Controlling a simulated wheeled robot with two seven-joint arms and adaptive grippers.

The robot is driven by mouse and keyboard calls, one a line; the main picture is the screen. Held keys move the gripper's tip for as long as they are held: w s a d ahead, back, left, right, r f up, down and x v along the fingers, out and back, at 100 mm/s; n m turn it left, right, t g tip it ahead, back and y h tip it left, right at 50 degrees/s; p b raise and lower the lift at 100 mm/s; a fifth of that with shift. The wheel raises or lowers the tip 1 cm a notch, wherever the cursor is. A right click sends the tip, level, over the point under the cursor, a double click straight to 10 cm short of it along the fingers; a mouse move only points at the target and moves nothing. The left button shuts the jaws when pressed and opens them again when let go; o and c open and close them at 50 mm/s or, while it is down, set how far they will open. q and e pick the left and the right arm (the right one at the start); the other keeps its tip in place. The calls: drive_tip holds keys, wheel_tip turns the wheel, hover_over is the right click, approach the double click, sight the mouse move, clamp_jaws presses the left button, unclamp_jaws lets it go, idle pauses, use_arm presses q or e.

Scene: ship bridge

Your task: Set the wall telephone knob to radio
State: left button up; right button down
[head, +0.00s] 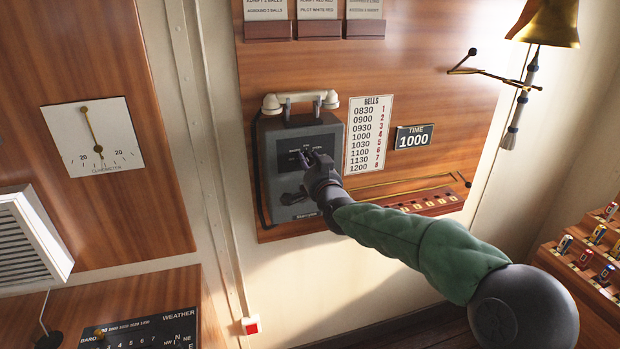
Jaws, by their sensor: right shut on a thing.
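The grey wall telephone (269,140) hangs on the wooden wall panel, with its cream handset (299,98) resting across the top. A dark label plate (287,145) is on its front face. My right gripper (304,157) reaches in from the right and is shut on the knob at this plate. The fingers cover the knob, so its pointer and the setting it marks cannot be read. A dark crank-like part (291,197) shows below the fingers on the telephone's front. My left gripper is not in view.
A bells chart (369,134) and a time sign (413,136) are right of the telephone. Below them runs a thin brass rail (405,190). A brass bell (553,22) with a hanging rope is at upper right. A clinometer (93,138) is at left.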

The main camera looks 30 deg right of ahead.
drive_tip(key=m+b, duration=0.3)
drive_tip(key=b, duration=0.1)
drive_tip(key=m+b, duration=0.1)
drive_tip(key=m, duration=0.1)
drive_tip(key=shift+f+m+b, duration=0.25)
drive_tip(key=shift+m+b, duration=0.05)
drive_tip(key=shift+b, duration=0.1)
drive_tip(key=m+b, duration=0.3)
drive_tip(key=m, duration=0.1)
drive_tip(key=shift+r, duration=0.1)
drive_tip(key=m+b, duration=0.2)
drive_tip(key=m, duration=0.2)
drive_tip(key=m+b, duration=0.1)
drive_tip(key=m, duration=0.2)
drive_tip(key=shift+m, duration=0.3)
drive_tip(key=m+b, duration=0.1)
drive_tip(key=m, duration=0.2)
drive_tip(key=shift+b, duration=0.3)
drive_tip(key=shift+r+m+b, duration=0.1)
drive_tip(key=shift+m+b, duration=0.3)
drive_tip(key=shift+m, duration=1.3)
